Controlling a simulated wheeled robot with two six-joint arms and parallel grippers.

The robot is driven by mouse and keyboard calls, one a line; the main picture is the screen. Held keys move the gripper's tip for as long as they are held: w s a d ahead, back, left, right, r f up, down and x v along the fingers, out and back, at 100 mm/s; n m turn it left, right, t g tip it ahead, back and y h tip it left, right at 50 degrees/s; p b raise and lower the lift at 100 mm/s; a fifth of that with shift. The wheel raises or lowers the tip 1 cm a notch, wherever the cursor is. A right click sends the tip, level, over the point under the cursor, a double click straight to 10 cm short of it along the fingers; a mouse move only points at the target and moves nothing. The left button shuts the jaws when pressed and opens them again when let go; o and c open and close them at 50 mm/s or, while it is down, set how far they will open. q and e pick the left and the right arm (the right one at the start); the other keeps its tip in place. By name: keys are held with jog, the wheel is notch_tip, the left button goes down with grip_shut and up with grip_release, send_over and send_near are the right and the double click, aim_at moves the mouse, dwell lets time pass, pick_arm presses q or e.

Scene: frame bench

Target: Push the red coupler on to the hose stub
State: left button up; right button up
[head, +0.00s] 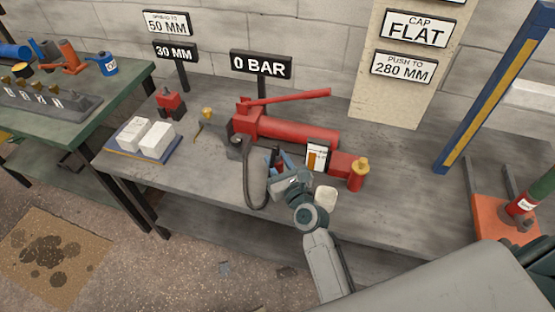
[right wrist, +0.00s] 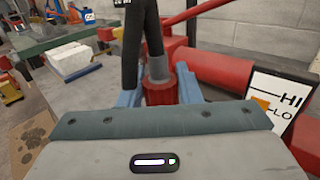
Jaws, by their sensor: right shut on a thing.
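The red coupler (right wrist: 160,93) is between the blue fingers of my right gripper (right wrist: 158,92) in the right wrist view, and the gripper is shut on it. A grey metal sleeve (right wrist: 157,68), which looks like the hose stub, lines up just beyond the coupler with black hose behind it. I cannot tell whether it is seated in the coupler. There the gripper mostly hides the coupler. My left gripper is not in view.
A HI/LO level card (head: 316,155) and a red cylinder with a brass top (head: 357,175) stand close right of the gripper. White blocks (head: 157,140) lie on the left of the grey bench (head: 215,178). A sign (head: 261,65) reads 0 BAR.

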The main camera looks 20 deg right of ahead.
notch_tip(320, 180, down, 2)
jog(key=shift+f+b, duration=0.25)
jog(key=shift+b, duration=0.5)
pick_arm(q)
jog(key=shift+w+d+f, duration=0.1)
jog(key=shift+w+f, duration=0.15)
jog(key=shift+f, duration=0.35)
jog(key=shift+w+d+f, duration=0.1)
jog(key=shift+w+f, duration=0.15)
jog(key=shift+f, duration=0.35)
pick_arm(e)
jog(key=shift+f, duration=0.25)
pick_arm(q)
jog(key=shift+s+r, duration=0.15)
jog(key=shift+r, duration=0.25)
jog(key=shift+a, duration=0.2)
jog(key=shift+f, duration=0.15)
pick_arm(e)
jog(key=shift+f, duration=0.15)
pick_arm(q)
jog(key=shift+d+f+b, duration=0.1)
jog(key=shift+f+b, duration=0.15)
jog(key=shift+b, duration=0.05)
pick_arm(e)
jog(key=shift+f, duration=0.35)
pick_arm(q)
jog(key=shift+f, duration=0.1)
pick_arm(e)
jog(key=shift+f, duration=0.1)
